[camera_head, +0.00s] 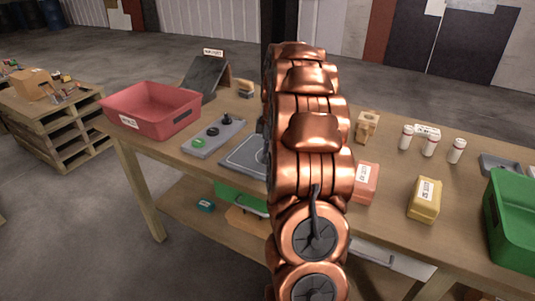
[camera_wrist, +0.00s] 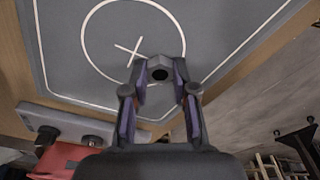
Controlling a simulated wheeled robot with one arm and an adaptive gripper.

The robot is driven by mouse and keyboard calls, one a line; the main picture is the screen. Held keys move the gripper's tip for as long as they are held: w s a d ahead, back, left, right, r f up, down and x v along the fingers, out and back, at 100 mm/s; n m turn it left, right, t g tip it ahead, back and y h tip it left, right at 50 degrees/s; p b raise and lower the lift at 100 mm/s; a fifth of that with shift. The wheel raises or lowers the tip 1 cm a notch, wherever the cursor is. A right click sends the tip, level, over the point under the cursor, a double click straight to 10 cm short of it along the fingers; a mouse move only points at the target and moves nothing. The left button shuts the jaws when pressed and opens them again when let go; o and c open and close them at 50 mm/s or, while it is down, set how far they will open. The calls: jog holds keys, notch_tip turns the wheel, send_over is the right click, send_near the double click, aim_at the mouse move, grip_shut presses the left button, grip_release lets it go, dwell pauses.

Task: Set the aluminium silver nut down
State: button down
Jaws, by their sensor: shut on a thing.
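The silver nut (camera_wrist: 173,65) shows dark grey in the wrist view, a hexagonal piece with a round hole. My gripper (camera_wrist: 160,88) is shut on it, one finger on each side, at the fingertips. Beyond it lies a grey mat (camera_wrist: 65,55) with a white border, a white circle and a white cross. The nut overlaps the circle's lower right edge in this view, with the cross to its upper left. I cannot tell whether the nut touches the mat. In the head view my copper arm hides the nut and part of the mat (camera_head: 240,158).
Left of the mat are a button panel (camera_head: 212,136) and a red bin (camera_head: 152,108). To the right stand a salmon box (camera_head: 366,184), a yellow box (camera_head: 424,200), white bottles (camera_head: 430,145) and a green bin (camera_head: 511,230). A dark sloped board (camera_head: 206,76) stands behind.

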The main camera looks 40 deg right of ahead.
jog(key=c, duration=0.9)
grip_release()
jog(key=r, duration=0.8)
jog(key=s+d+r+b, duration=0.1)
jog(key=r, duration=0.3)
